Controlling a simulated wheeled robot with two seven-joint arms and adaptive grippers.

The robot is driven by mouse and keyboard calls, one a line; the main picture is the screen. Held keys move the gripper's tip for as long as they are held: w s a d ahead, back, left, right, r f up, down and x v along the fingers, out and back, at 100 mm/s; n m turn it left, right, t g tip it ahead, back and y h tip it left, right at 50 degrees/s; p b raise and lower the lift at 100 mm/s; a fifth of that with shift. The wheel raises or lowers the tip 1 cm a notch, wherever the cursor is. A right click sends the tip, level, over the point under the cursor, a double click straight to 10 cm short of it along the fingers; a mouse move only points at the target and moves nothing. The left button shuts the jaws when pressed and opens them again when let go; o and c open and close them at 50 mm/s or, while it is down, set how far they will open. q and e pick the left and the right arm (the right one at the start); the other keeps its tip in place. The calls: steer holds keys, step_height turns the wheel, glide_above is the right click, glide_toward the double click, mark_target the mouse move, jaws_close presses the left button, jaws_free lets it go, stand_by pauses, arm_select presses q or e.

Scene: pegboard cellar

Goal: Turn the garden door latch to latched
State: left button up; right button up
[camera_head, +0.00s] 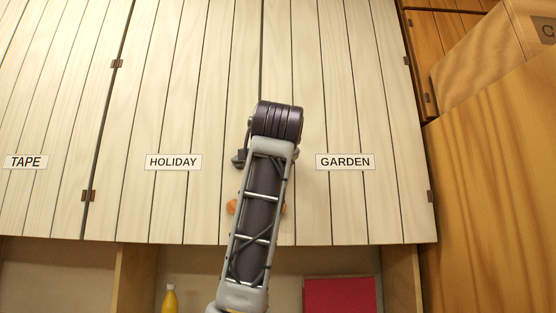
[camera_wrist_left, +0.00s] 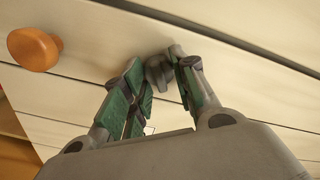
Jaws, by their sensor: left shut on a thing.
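The garden door (camera_head: 345,110) is a pale planked cupboard door with a GARDEN label (camera_head: 345,162), and it looks closed. In the left wrist view, a dark grey latch (camera_wrist_left: 157,74) stands out from the pale planks. My left gripper (camera_wrist_left: 156,62) has its green-padded fingers shut on this latch. The fingers hide much of it, so I cannot tell whether it is at latched. In the head view my arm covers the middle of the doors and hides the gripper's grip.
The holiday door (camera_head: 190,90), with a HOLIDAY label (camera_head: 173,162), adjoins on the left. An orange round knob (camera_wrist_left: 34,49) is beside the gripper. Below are open shelves with a yellow bottle (camera_head: 169,300) and a red item (camera_head: 340,295). A wooden panel (camera_head: 490,190) stands at right.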

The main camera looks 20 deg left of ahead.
arm_select(q)
steer(key=m, duration=0.6)
steer(key=shift+f+m, duration=0.15)
steer(key=shift+m, duration=0.15)
stand_by(0.3)
steer(key=o, duration=1)
steer(key=shift+d, duration=0.1)
steer(key=shift+o, duration=0.2)
steer(key=v, duration=1.2)
